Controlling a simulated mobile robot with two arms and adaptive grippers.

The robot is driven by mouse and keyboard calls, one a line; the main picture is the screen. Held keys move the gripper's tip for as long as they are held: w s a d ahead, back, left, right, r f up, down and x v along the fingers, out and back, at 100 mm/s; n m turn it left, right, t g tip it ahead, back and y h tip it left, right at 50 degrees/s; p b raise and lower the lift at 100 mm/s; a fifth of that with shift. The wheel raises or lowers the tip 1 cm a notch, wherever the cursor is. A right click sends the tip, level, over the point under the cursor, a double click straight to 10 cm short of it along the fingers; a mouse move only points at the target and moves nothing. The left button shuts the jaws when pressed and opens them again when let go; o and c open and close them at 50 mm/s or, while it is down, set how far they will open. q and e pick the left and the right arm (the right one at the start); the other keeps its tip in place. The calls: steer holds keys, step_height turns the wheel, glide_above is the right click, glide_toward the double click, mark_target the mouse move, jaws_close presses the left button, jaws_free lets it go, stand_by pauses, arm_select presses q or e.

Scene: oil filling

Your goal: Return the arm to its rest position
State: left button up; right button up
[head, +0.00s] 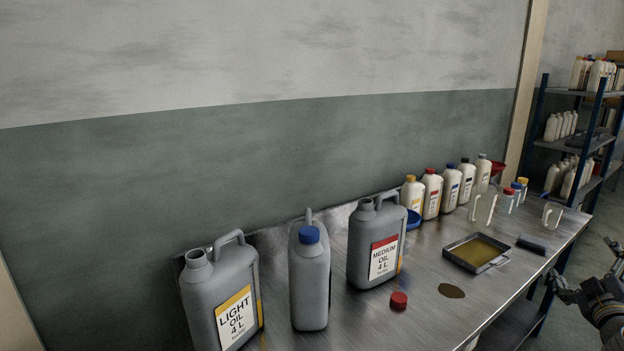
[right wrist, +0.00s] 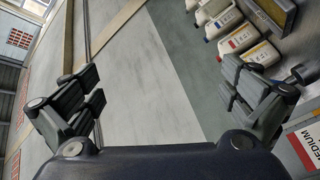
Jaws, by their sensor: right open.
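My right gripper (head: 588,285) is at the right edge in the head view, beside the table's right side and apart from everything on it. In the right wrist view its two fingers (right wrist: 165,98) are spread wide with nothing between them. My left gripper is in neither view. Grey jugs stand on the table: the light oil jug (head: 222,295) with its mouth uncapped, a jug with a blue cap (head: 309,280), and the medium oil jug (head: 377,243), also uncapped. A red cap (head: 399,300) lies on the table.
The metal table (head: 440,318) runs along the wall. It carries a tray of oil (head: 477,252), an oil puddle (head: 451,291), a dark brush-like block (head: 531,244) and a row of white bottles (head: 432,194). A shelf (head: 570,145) stands at the far right.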

steer(key=s+a+f+m+g+y, duration=0.1)
steer(key=s+a+f+g, duration=0.15)
steer(key=f, duration=1.05)
steer(key=s+a+f+g+y, duration=0.1)
steer(key=s+a+f+g, duration=0.2)
steer(key=f, duration=1.1)
steer(key=s+a+f+m+g+y, duration=0.1)
steer(key=s+a+f+g, duration=0.3)
steer(key=f, duration=0.9)
steer(key=s+a+f+m+g+y, duration=0.1)
steer(key=s+a+f, duration=0.3)
steer(key=s+f, duration=0.45)
steer(key=s+a+f+g+y, duration=0.1)
steer(key=s+a+f, duration=0.3)
steer(key=s+f, duration=0.5)
steer(key=s+a+f+g, duration=0.1)
steer(key=s+a+f, duration=0.3)
steer(key=s, duration=0.5)
steer(key=s+a+f+g+y, duration=0.1)
steer(key=s+a+f+g, duration=0.1)
steer(key=s+a+f, duration=0.3)
steer(key=s+a+f+g+y, duration=0.1)
steer(key=s+a+f, duration=0.4)
steer(key=s+a, duration=0.5)
steer(key=s+g, duration=0.1)
steer(key=s, duration=0.4)
steer(key=shift+s+a+m, duration=0.25)
steer(key=shift+m, duration=0.15)
